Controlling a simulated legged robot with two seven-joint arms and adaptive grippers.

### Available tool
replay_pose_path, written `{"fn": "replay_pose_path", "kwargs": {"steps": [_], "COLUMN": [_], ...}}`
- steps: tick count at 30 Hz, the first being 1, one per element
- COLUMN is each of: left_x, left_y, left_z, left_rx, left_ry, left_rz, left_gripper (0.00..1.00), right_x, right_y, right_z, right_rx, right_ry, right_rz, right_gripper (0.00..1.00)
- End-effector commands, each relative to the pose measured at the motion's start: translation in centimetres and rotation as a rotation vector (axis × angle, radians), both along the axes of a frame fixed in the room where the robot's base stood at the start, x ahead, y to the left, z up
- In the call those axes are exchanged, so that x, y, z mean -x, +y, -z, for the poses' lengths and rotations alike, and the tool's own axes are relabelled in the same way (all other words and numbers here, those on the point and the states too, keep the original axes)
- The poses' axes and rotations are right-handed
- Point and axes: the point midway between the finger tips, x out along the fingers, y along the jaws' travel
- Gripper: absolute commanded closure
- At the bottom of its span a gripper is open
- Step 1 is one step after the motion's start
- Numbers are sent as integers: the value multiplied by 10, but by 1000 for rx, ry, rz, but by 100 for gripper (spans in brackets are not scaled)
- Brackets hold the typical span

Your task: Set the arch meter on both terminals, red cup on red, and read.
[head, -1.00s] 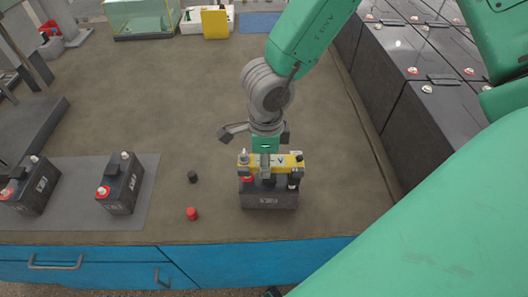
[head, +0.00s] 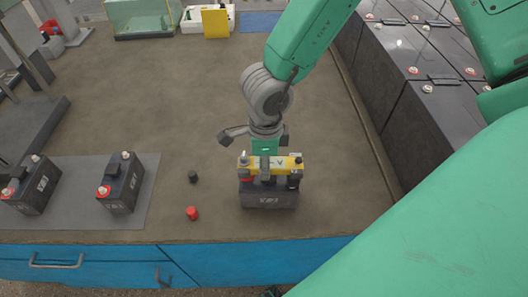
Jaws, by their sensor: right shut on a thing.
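The arch meter (head: 287,161) is a yellow bar with a dark cup at the right end and a red cup at the left end. My right gripper (head: 265,171) is shut on its middle from above. The meter spans the top of a dark battery (head: 268,198) near the table's front edge. The red cup is over the battery's left end and the dark cup over its right end. The terminals are hidden under the cups, so I cannot tell terminal colours or full contact. The meter's reading is too small to make out. My left gripper is out of view.
A red cap (head: 192,213) and a black cap (head: 193,177) lie left of the battery. Two batteries (head: 120,183) (head: 31,186) stand on a grey mat (head: 80,211). Battery rows (head: 425,120) line the right. The table's middle is clear.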

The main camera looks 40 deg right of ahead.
Motion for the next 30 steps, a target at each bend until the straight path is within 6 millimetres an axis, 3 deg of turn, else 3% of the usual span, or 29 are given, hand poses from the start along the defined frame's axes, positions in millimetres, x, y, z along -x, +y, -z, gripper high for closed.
{"fn": "replay_pose_path", "kwargs": {"steps": [17,18,20,30], "left_x": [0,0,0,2], "left_y": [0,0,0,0], "left_z": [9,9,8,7], "left_rx": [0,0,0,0], "left_ry": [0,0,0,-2], "left_rz": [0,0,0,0], "left_gripper": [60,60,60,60], "right_x": [0,0,0,0], "right_y": [0,0,0,0], "right_z": [15,15,14,13], "right_rx": [0,0,0,0], "right_ry": [-1,-1,-1,-1], "right_rz": [-1,-1,-1,0], "right_gripper": [100,62,41,41]}}
